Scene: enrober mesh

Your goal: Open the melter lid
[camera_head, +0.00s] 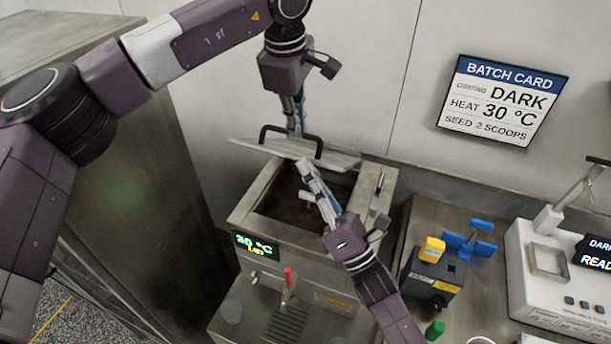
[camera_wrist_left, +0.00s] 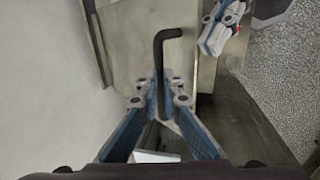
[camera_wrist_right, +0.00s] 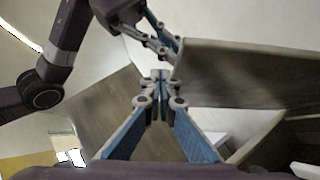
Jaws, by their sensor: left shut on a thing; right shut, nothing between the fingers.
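The melter (camera_head: 285,255) is a steel box with a green display and a dark inside (camera_head: 300,208). Its grey lid (camera_head: 338,158) stands tilted up at the back of the opening, seen nearly edge-on, with a black bar handle (camera_head: 266,133). My left gripper (camera_head: 299,132) is shut on the handle, which also shows between its fingers in the left wrist view (camera_wrist_left: 165,35). My right gripper (camera_head: 305,172) is shut and empty over the opening, just in front of the lid. In the right wrist view the lid (camera_wrist_right: 250,75) is close beside the fingertips (camera_wrist_right: 160,78).
A wall with a batch card (camera_head: 502,100) is behind the melter. A tall steel cabinet (camera_head: 120,150) is at left. On the counter at right are a dark box with a yellow block (camera_head: 432,250), a blue item (camera_head: 472,240) and a white machine (camera_head: 545,275). A red-handled tap (camera_head: 288,278) is in front.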

